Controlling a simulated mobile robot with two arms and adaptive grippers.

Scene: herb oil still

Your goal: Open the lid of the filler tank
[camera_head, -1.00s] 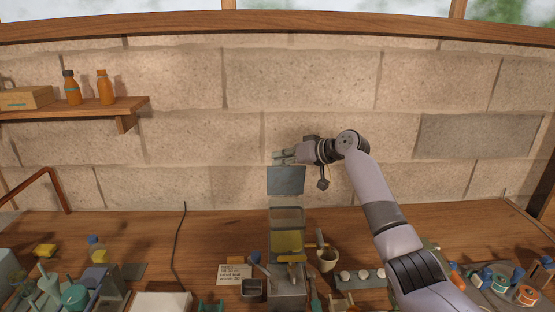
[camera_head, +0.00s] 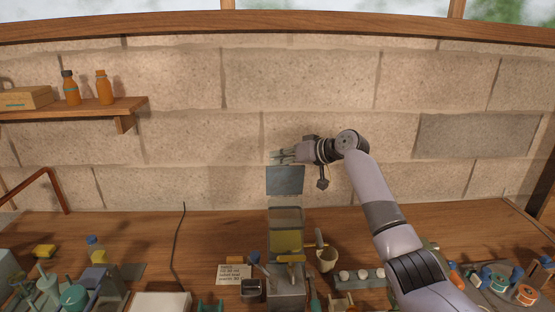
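The filler tank (camera_head: 286,217) is a clear box with yellow liquid in its lower part, standing at the middle of the bench. A grey flat plate, which looks like its lid (camera_head: 285,181), stands upright above the tank's top, facing me. My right gripper (camera_head: 279,156) comes in from the right and points left, just above the plate's top edge. Its fingers look parted, with nothing seen between them. I cannot tell whether they touch the plate. My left gripper is not in view.
A pale cup (camera_head: 327,261) stands right of the tank. A written card (camera_head: 234,274) and a small dark pot (camera_head: 253,290) are to its left. Spools (camera_head: 525,294) crowd the right front. A shelf (camera_head: 75,108) holds orange bottles. The stone wall is behind.

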